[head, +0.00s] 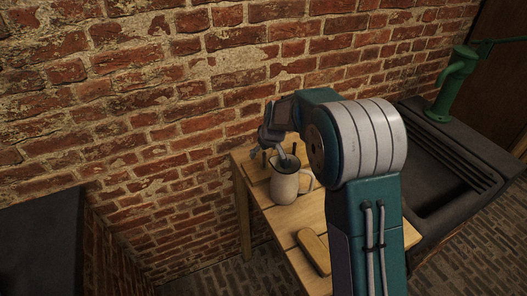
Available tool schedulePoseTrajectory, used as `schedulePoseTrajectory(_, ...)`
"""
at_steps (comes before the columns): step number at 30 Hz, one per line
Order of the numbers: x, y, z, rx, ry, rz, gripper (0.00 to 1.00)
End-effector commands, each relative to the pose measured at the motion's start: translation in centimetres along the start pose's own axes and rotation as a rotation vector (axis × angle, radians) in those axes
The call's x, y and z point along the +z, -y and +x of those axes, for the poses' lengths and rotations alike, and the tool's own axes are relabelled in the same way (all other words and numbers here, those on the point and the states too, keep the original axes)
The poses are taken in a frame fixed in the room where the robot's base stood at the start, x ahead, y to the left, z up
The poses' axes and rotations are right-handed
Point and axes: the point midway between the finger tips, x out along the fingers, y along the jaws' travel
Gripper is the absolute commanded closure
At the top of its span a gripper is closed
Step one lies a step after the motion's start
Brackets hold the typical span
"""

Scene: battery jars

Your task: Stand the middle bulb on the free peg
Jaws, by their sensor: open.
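My gripper (274,154) is at the end of my bent arm, above the far left part of the wooden table. It is open, with its fingers pointing down, close to a pale mug-like jar (285,188) with a handle. Whether it touches the jar is unclear. Dark upright pieces show at the jar's mouth, too small to name. I cannot make out any bulb or a free peg; my arm covers much of the table.
The wooden table (270,222) stands by a brick wall (150,120). A small wooden block (314,252) lies near its front left edge. A dark sink (450,165) with a green pump (456,82) is at right. A dark surface (40,245) is at lower left.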

Motion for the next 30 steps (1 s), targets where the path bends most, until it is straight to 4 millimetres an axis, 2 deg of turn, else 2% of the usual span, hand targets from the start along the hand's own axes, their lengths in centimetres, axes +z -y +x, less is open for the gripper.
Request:
schedulePoseTrajectory(8, 0.0, 0.0, -0.7, 0.0, -0.001, 0.0, 0.0)
schedulePoseTrajectory(11, -0.1, -0.1, -2.3, 0.001, -0.003, 0.001, 0.0)
schedulePoseTrajectory(21, -0.1, 0.0, -9.2, 0.001, -0.001, 0.0, 0.0)
schedulePoseTrajectory(25, -0.1, 0.0, -10.9, 0.001, 0.0, 0.0, 0.0)
schedulePoseTrajectory(30, -0.1, 0.0, -11.8, 0.0, 0.002, 0.0, 0.0)
